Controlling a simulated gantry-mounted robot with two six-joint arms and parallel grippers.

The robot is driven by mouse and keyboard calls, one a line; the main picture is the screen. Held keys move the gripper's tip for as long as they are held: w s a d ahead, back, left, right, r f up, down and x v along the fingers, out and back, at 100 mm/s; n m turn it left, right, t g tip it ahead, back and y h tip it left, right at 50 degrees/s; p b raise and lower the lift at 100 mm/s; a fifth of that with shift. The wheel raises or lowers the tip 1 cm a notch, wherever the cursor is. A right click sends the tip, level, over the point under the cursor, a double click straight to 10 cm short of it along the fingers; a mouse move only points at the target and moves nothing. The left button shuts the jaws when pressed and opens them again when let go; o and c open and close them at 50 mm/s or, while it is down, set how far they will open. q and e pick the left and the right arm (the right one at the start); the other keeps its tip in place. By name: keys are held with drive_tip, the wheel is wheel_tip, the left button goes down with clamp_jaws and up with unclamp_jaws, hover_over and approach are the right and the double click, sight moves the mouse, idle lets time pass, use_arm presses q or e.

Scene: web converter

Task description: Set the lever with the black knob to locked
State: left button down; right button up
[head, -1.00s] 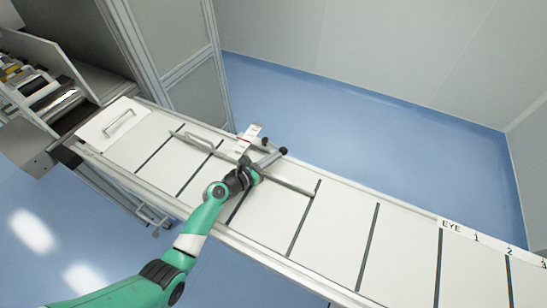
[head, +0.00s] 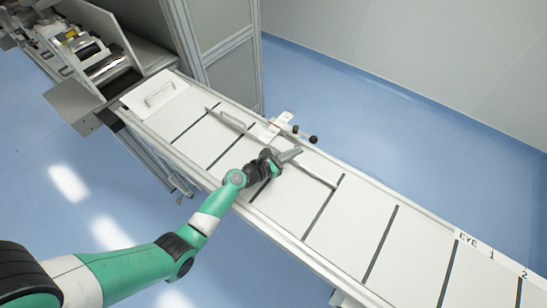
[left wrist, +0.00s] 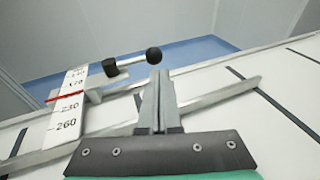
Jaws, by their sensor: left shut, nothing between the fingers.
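The lever (left wrist: 132,61) has a round black knob (left wrist: 153,54) on a short light rod from a dark cylindrical hub (left wrist: 111,67). In the left wrist view the rod points right and slightly up. In the head view the knob (head: 313,139) is at the far edge of the white table. My left gripper (head: 297,151) is shut and empty, just short of the knob on its near side. In the left wrist view its fingertips (left wrist: 160,74) appear just below the knob, and I see a small gap. My right gripper is in neither view.
A white scale plate (left wrist: 67,112) with numbers and a red line stands left of the lever. A long metal bar (head: 320,178) crosses the table near my gripper. A lid with a handle (head: 155,100) lies at the left end.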

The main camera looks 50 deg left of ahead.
use_arm(q)
drive_tip(key=s, duration=0.3)
drive_tip(key=s+r+p, duration=0.1)
drive_tip(key=s, duration=0.2)
drive_tip(key=s+r+p, duration=0.1)
drive_tip(key=s, duration=0.1)
drive_tip(key=shift+s+d, duration=0.4)
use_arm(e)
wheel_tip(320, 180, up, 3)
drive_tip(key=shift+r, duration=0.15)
